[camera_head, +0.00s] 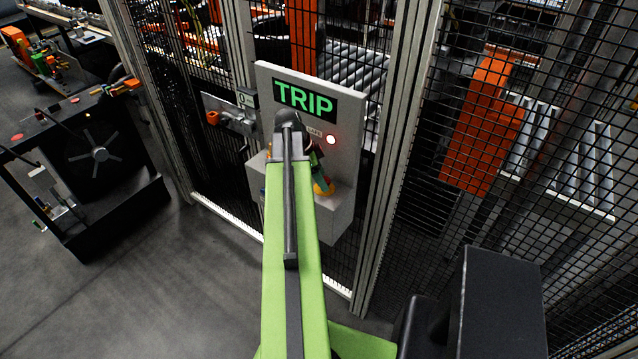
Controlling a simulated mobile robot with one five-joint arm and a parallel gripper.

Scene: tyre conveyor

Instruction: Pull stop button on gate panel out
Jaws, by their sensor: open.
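The gate panel (349,165) is a pale grey plate on the mesh fence, with a green "TRIP" sign (305,98) and a lit reddish-white lamp (331,140). My green arm reaches up to the panel and covers its middle. My gripper (317,168) shows only in part, as a dark shape right of the arm's end, close to the panel; it is open. A yellow-orange rounded part (323,187) shows just below it, perhaps part of the stop button. The button's face is hidden, and I cannot tell whether the gripper touches it.
A dark cart (100,165) is at left. Grey floor at lower left is clear.

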